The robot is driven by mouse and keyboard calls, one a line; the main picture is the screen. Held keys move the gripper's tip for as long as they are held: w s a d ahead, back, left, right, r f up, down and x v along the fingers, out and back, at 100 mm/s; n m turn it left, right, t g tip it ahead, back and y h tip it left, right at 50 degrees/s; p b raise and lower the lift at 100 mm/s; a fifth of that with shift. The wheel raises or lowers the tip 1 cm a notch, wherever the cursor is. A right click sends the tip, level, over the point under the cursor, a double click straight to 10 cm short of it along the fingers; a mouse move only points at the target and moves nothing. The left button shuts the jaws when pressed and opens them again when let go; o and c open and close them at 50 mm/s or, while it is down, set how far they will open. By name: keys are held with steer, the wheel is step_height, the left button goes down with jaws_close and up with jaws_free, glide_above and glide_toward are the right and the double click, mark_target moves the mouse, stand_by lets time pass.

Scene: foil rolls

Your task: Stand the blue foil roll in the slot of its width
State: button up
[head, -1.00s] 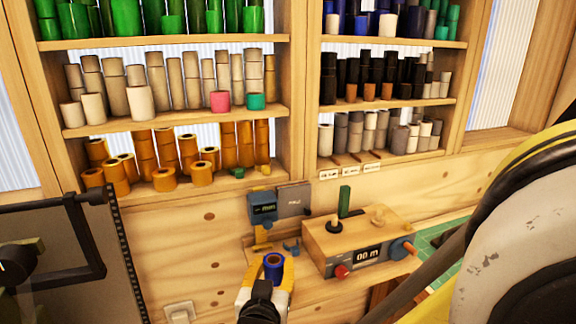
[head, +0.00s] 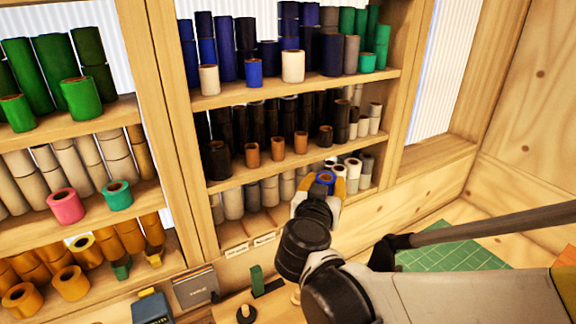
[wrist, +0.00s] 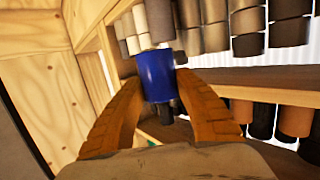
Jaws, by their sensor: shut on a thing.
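The blue foil roll (head: 325,178) is held upright in my gripper (head: 326,186), in front of the right bay's bottom shelf, with grey and white rolls behind it. In the wrist view the roll (wrist: 159,76) sits between the two orange fingers, which are shut on it. The bottom shelf carries small labels, one label (head: 236,250) at the left and another label (head: 264,239) beside it; their text is too small to read. Thin wooden strips lie on the shelf above them. My gripper hides part of the shelf, and which slot matches the roll cannot be told.
Grey rolls (head: 232,204) stand on the bottom shelf. Black and brown rolls (head: 277,147) fill the shelf above, blue and white rolls the top one. A wooden upright (head: 178,130) divides the bays. A green mat (head: 452,258) lies on the bench at the right.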

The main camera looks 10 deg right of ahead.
steer(key=shift+w+d+r, duration=0.15)
steer(key=shift+w+r, duration=0.05)
steer(key=shift+w, duration=0.1)
steer(key=w+a+f, duration=0.2)
steer(key=a, duration=0.1)
steer(key=w+a+f+b, duration=0.1)
steer(key=w+a+f, duration=0.1)
steer(key=a, duration=0.1)
steer(key=w+a+f, duration=0.2)
steer(key=a, duration=0.1)
steer(key=shift+a+f, duration=0.1)
steer(key=shift+f, duration=0.2)
steer(key=shift+w+a+f+b, duration=0.15)
steer(key=shift+f+b, duration=0.1)
steer(key=shift+b, duration=0.05)
steer(key=shift+f, duration=1.8)
steer(key=shift+f+b, duration=0.1)
steer(key=shift+b, duration=0.25)
steer(key=shift+f, duration=0.15)
steer(key=o, duration=1.2)
steer(key=shift+o, duration=0.2)
